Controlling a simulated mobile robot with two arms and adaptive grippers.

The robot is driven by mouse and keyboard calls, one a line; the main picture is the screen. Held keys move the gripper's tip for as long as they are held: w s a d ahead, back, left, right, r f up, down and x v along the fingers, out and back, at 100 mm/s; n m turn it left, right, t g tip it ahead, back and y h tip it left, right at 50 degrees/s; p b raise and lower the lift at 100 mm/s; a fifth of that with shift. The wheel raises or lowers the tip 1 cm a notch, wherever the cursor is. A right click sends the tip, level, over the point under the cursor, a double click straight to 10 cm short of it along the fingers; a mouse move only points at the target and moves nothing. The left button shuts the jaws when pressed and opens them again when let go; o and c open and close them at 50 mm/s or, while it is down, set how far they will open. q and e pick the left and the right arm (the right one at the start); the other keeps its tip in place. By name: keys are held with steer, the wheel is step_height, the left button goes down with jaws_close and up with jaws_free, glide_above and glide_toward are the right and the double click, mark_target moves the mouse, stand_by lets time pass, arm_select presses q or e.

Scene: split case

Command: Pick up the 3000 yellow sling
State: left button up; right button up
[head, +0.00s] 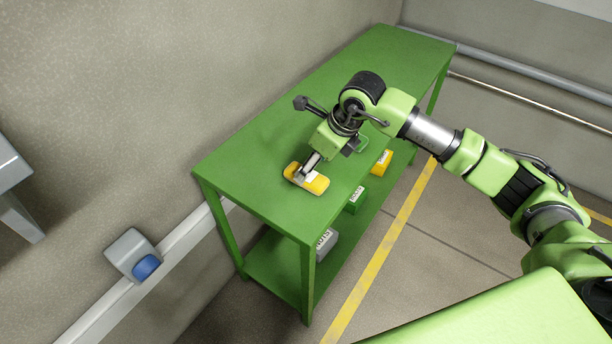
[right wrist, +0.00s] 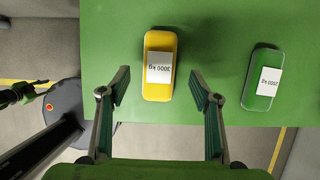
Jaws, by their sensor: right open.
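The yellow sling (head: 318,184) lies on the green table's top near its front edge. In the right wrist view the yellow sling (right wrist: 158,40) is a rounded block with a white label reading 3000 kg. My right gripper (head: 306,168) is over it, pointing down. In the right wrist view my right gripper (right wrist: 160,78) is open, with one finger to each side of the sling's near end and a gap on both sides. It holds nothing. I cannot tell its exact height above the sling. My left gripper is not in view.
A green 2000 kg sling (right wrist: 263,60) lies beside the yellow one on the table (head: 250,160). The lower shelf (head: 270,262) holds a yellow block (head: 382,162), a green block (head: 355,200) and a grey block (head: 326,243). The wall runs close along the table's back.

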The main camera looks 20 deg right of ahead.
mark_target(316, 184)
steer(key=p+x, duration=0.1)
steer(key=x, duration=0.2)
steer(key=shift+f, duration=0.45)
steer(key=shift+w+a+f, duration=0.1)
steer(key=shift+f, duration=0.3)
steer(key=c, duration=1.4)
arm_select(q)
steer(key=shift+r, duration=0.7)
arm_select(e)
steer(key=shift+o, duration=0.2)
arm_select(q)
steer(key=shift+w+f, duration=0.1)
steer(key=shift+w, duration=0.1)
